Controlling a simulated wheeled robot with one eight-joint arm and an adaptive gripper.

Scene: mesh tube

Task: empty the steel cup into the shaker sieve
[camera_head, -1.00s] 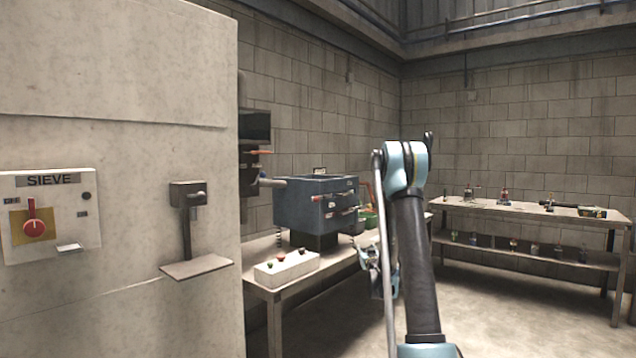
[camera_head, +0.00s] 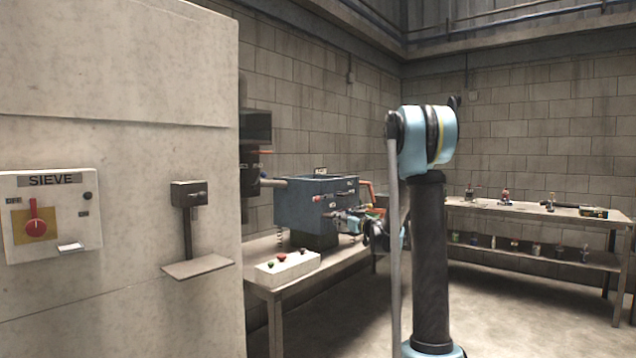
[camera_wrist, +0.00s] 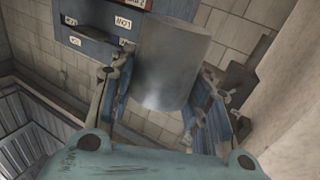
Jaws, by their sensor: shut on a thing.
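A plain grey steel cup (camera_wrist: 168,62) is between the fingers of my gripper (camera_wrist: 165,95) in the wrist view. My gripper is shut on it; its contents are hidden. In the head view my gripper (camera_head: 350,219) is at the right front of a blue box-shaped unit (camera_head: 302,207) on the bench. I cannot tell for sure that this unit is the shaker sieve. The cup is too small to make out in the head view.
A panel marked SIEVE (camera_head: 50,215) with a red knob is on the pale wall at left, beside a small bracket shelf (camera_head: 198,267). A white button box (camera_head: 287,268) sits at the bench's front. A shelf table (camera_head: 530,212) with small items stands at right.

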